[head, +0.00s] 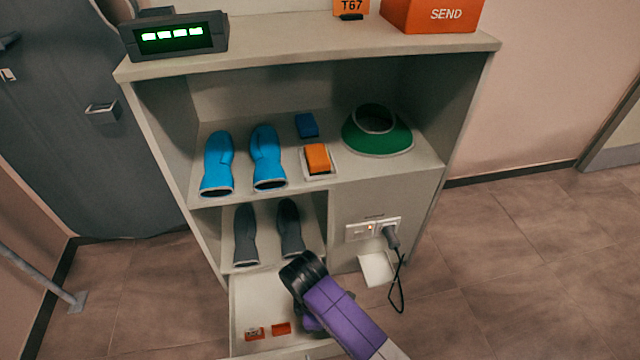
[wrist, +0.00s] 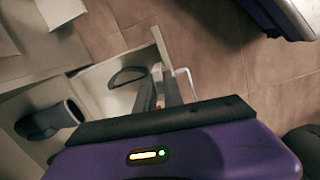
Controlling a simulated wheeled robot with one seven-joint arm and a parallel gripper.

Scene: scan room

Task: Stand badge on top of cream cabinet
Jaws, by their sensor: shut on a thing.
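The cream cabinet (head: 300,62) has a flat top and an open drawer (head: 240,300) at its foot. In the drawer's front lie a small red-orange badge (head: 255,333) with pale marking and a plainer red piece (head: 281,328) beside it. My gripper (wrist: 158,88) is low at the drawer, its hand pointing down; in the head view my arm hides its fingertips. In the wrist view its fingers are close together, with a sliver of red and white between them. Which red piece this is cannot be seen clearly.
On the cabinet top stand a dark display clock (head: 175,37), an orange T67 sign (head: 351,8) and an orange SEND box (head: 432,14). The top's middle is clear. Shelves hold blue boots (head: 267,155), grey boots (head: 246,235) and a green collar (head: 378,135). A plug cord (head: 399,280) hangs right.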

